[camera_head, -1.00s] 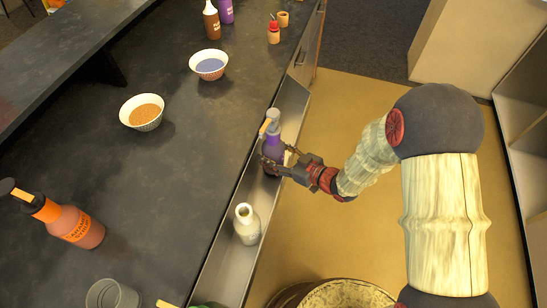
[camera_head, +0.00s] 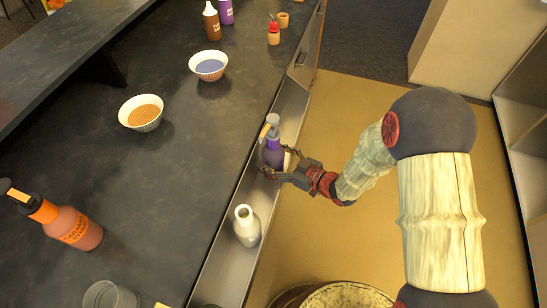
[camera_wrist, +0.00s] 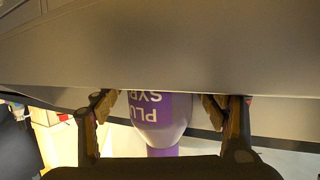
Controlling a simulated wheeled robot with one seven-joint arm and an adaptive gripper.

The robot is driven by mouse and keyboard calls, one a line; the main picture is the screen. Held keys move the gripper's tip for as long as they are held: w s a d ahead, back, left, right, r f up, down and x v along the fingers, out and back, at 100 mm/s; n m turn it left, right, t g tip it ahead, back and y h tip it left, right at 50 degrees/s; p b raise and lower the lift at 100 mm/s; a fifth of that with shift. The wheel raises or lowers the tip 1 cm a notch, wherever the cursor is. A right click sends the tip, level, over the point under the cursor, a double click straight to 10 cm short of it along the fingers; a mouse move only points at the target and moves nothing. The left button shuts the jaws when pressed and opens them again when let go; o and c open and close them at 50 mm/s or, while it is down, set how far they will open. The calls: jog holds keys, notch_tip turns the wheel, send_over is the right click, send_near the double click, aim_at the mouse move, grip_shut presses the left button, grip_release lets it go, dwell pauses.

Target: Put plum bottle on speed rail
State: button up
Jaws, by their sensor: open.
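The bottle's base is hidden by the gripper and rail wall.
A white bottle (camera_head: 246,226) stands in the rail nearer the camera. On the counter are an orange caramel bottle (camera_head: 70,224), an orange-filled bowl (camera_head: 141,113), a blue-filled bowl (camera_head: 208,66) and a clear cup (camera_head: 108,297). A round bin (camera_head: 335,296) stands below right.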

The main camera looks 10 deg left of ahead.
jog(key=shift+d+r, duration=0.2)
jog(key=p+v, duration=0.3)
jog(key=v, duration=0.8)
jog(key=shift+s+d, duration=0.2)
jog(key=shift+d, duration=0.05)
jog(key=shift+r, duration=0.1)
